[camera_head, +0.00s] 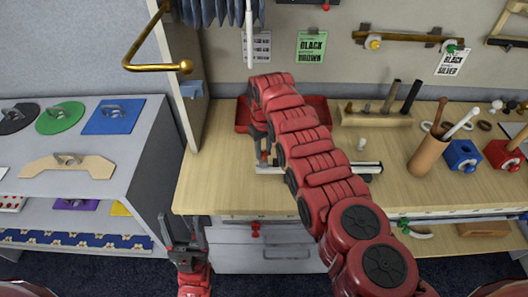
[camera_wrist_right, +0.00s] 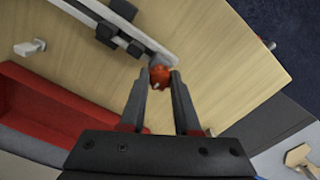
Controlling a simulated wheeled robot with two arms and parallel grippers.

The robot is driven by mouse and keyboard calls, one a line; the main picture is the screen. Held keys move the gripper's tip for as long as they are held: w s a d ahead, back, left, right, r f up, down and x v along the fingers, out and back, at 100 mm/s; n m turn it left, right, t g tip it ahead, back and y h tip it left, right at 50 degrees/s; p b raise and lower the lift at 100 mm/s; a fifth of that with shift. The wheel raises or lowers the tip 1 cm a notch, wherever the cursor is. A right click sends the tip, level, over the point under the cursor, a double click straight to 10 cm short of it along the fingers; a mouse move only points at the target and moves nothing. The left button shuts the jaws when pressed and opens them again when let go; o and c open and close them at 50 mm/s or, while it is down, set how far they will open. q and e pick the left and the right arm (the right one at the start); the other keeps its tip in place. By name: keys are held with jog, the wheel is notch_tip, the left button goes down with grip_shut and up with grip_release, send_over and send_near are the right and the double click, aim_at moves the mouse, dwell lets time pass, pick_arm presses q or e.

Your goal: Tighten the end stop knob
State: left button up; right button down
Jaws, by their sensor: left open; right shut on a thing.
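The end stop knob (camera_wrist_right: 160,77) is a small orange-red knob at the end of a pale metal rail (camera_wrist_right: 120,25) with black blocks on it, in the right wrist view. My right gripper (camera_wrist_right: 161,86) is shut on the knob, one finger on each side. In the head view the rail (camera_head: 330,168) lies on the wooden bench, and my right gripper (camera_head: 263,155) reaches down at its left end. The knob is mostly hidden there by the fingers. My left gripper (camera_head: 183,232) is open and empty, in front of the bench's left corner.
A red tray (camera_head: 242,113) lies behind the right gripper. A wooden holder with dark rods (camera_head: 375,119), a tool cup (camera_head: 430,155) and a blue block (camera_head: 462,154) stand to the right. A grey shelf unit (camera_head: 150,140) stands at the left, and drawers (camera_head: 285,259) sit below the bench.

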jog(key=shift+m, duration=0.8)
jog(key=m, duration=0.3)
jog(key=shift+f+m+b, duration=0.1)
jog(key=shift+m+b, duration=0.25)
jog(key=shift+m, duration=0.05)
jog(key=m+b, duration=0.1)
jog(key=m, duration=0.2)
jog(key=shift+f+m, duration=0.1)
jog(key=shift+m, duration=0.3)
jog(key=m+b, duration=0.6)
jog(key=m, duration=0.3)
jog(key=shift+m, duration=0.4)
jog(key=m, duration=0.3)
jog(key=shift+r+b, duration=0.2)
jog(key=shift+b, duration=0.15)
grip_release()
jog(key=shift+r, duration=0.1)
